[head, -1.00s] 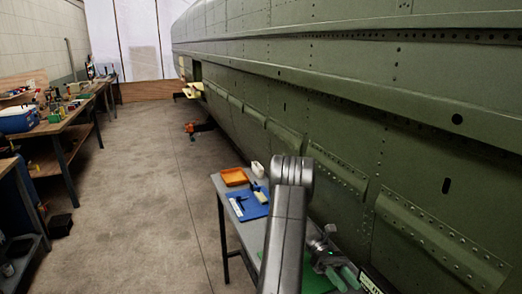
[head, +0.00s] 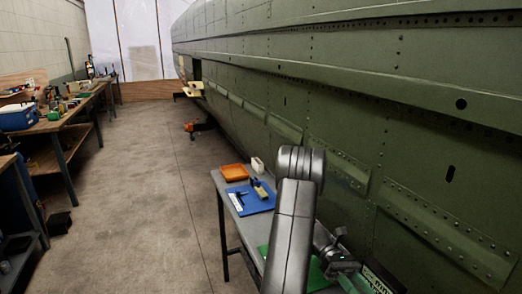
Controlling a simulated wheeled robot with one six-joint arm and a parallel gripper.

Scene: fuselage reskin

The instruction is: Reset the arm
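My arm (head: 292,225) rises from the bottom of the head view, with its grey elbow joint at the top. The forearm folds down behind it to the right. My gripper (head: 345,268) is low at the right, over or beside the grey table and close to the green fuselage side (head: 400,150). Its fingers are small, dark and partly hidden, so I cannot tell whether they are apart or hold anything.
The grey table (head: 232,222) carries an orange tray (head: 234,172), a blue mat (head: 250,198) with small tools, a white container (head: 257,165) and a green mat (head: 318,275). Workbenches (head: 70,120) line the left wall.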

